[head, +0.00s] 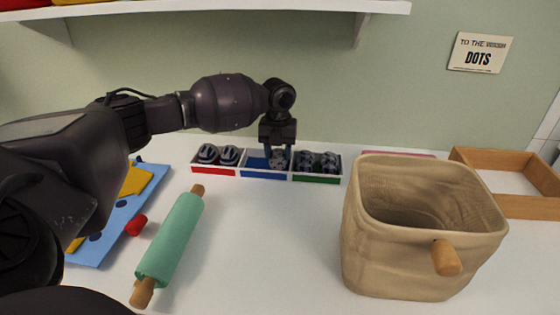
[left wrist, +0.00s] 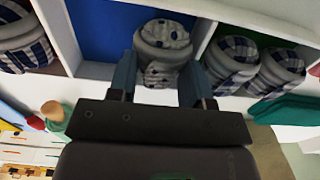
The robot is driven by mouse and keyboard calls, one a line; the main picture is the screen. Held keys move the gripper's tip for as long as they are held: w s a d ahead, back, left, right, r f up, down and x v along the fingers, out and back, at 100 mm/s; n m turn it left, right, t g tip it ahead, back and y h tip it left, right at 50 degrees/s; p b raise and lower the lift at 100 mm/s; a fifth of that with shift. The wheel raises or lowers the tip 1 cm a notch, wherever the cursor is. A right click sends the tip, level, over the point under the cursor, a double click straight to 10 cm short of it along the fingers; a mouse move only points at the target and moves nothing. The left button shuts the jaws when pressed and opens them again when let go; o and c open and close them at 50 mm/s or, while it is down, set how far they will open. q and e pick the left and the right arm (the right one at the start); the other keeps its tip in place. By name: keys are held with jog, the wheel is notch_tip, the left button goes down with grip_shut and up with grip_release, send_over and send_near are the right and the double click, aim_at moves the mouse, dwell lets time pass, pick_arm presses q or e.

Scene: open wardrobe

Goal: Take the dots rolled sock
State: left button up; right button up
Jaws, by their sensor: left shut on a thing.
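The dots rolled sock (head: 279,161) is light grey with dark spots and sits in the blue middle compartment of a white divided tray (head: 243,158) at the back of the table. It also shows in the left wrist view (left wrist: 163,42). My left gripper (head: 279,150) reaches down over that compartment, with its fingers on either side of the sock, shut on it. The fingers also show in the left wrist view (left wrist: 158,78). My right gripper is not in view. A wall sign (head: 481,53) has the word DOTS; its upper line is hard to read.
Striped rolled socks (head: 218,155) fill the red compartment, and checked ones (head: 316,162) the green. A beige basket (head: 423,220) stands front right, a wooden frame (head: 515,205) behind it. A green rolling pin (head: 171,240) lies left. White table between pin and basket is clear.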

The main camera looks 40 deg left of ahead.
aim_at(278, 152)
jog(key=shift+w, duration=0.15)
pick_arm(q)
jog(key=shift+r, duration=0.1)
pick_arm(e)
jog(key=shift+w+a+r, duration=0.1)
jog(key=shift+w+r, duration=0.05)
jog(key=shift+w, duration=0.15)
pick_arm(q)
jog(key=shift+r+p, duration=0.85)
jog(key=shift+r, duration=2.25)
jog(key=shift+r+p, duration=0.4)
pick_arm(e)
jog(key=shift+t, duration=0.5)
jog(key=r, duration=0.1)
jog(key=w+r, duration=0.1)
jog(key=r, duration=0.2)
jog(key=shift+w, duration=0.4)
pick_arm(q)
jog(key=shift+f, duration=0.1)
